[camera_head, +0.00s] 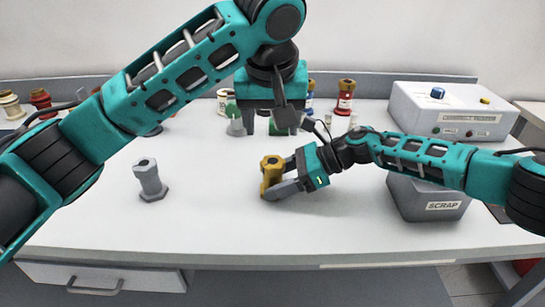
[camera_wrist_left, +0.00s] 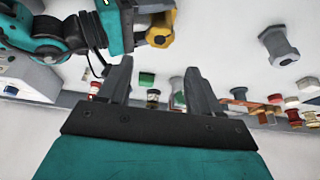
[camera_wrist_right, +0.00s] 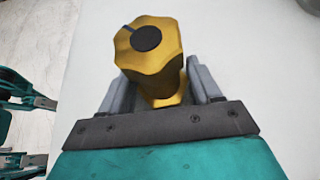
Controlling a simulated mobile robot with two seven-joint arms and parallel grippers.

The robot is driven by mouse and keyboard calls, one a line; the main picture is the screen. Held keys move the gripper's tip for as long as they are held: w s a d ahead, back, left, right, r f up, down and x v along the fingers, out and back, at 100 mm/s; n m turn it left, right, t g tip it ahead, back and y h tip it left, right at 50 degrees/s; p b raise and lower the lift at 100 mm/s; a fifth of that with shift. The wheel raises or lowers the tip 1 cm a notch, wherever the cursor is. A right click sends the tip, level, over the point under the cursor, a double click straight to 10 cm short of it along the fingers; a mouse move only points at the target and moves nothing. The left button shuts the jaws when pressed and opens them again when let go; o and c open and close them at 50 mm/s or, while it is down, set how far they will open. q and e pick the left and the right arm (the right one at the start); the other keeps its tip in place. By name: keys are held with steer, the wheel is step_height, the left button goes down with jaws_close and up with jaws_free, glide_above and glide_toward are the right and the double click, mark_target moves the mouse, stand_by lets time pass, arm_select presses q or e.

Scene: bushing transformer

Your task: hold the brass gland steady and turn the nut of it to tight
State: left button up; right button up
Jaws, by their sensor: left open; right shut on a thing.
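The brass gland (camera_head: 270,172) stands upright near the middle of the bench. Its wide lobed nut (camera_wrist_right: 152,50) is at the top, with a dark round opening and a dark mark on its face. My right gripper (camera_head: 282,178) comes in from the right and is shut on the body below the nut; its fingers also flank the gland in the right wrist view (camera_wrist_right: 165,80). My left gripper (camera_head: 268,122) is open and empty, raised behind the gland with its fingers down. The left wrist view shows the gland (camera_wrist_left: 158,40) beyond the open fingers (camera_wrist_left: 159,68).
A grey hex-based fitting (camera_head: 149,181) stands at the left. A grey SCRAP bin (camera_head: 430,200) is at the right, under my right arm, with a control box (camera_head: 450,110) behind it. Several small coloured parts line the back. The front middle of the bench is clear.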

mark_target(273, 161)
arm_select(q)
steer(key=x, duration=1.1)
steer(key=shift+w+f, duration=0.1)
steer(key=shift+f, duration=0.3)
steer(key=c, duration=0.8)
